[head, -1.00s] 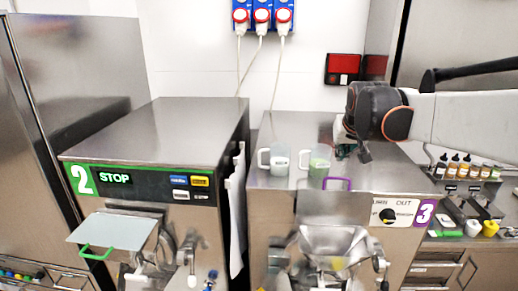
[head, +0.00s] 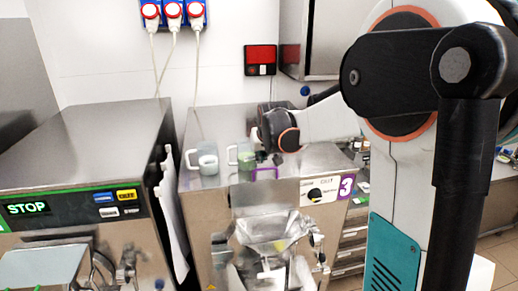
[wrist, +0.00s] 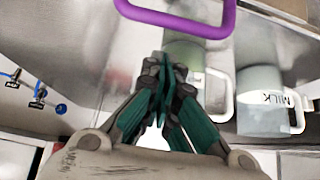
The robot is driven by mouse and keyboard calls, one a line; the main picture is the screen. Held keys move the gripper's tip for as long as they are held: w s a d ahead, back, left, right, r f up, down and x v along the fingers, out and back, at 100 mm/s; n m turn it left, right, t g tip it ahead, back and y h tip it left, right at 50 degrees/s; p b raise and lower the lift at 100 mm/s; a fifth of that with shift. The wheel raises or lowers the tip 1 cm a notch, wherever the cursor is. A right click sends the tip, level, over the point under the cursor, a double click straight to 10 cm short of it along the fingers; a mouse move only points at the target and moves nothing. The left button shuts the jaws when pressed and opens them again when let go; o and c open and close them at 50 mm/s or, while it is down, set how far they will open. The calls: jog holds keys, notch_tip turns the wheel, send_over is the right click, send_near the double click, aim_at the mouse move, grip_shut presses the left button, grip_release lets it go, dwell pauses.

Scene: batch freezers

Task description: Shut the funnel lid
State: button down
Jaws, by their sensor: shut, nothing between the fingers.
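The funnel lid (head: 259,194) of machine 3 stands open and upright behind the steel funnel (head: 272,228), with its purple handle (head: 264,173) on top. The purple handle also shows at the top of the wrist view (wrist: 178,12). My gripper (head: 264,160) is just behind and above the handle, over the machine top. In the wrist view my gripper (wrist: 163,80) has its teal fingers shut and empty, and the handle lies beyond the fingertips. I cannot tell whether they touch.
A milk jug (wrist: 258,98) and a jug with green content (head: 241,158) stand on the machine top close to my gripper. Machine 2 (head: 75,150) stands to the left, with a towel (head: 172,220) hanging in the gap. The floor shows at the far right.

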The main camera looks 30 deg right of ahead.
jog(key=s, duration=0.2)
jog(key=s+a, duration=0.1)
jog(key=shift+s+r+p, duration=0.25)
jog(key=shift+r+p, duration=0.05)
jog(key=shift+p, duration=0.05)
jog(key=shift+s, duration=0.15)
jog(key=shift+f, duration=0.15)
jog(key=shift+s, duration=0.1)
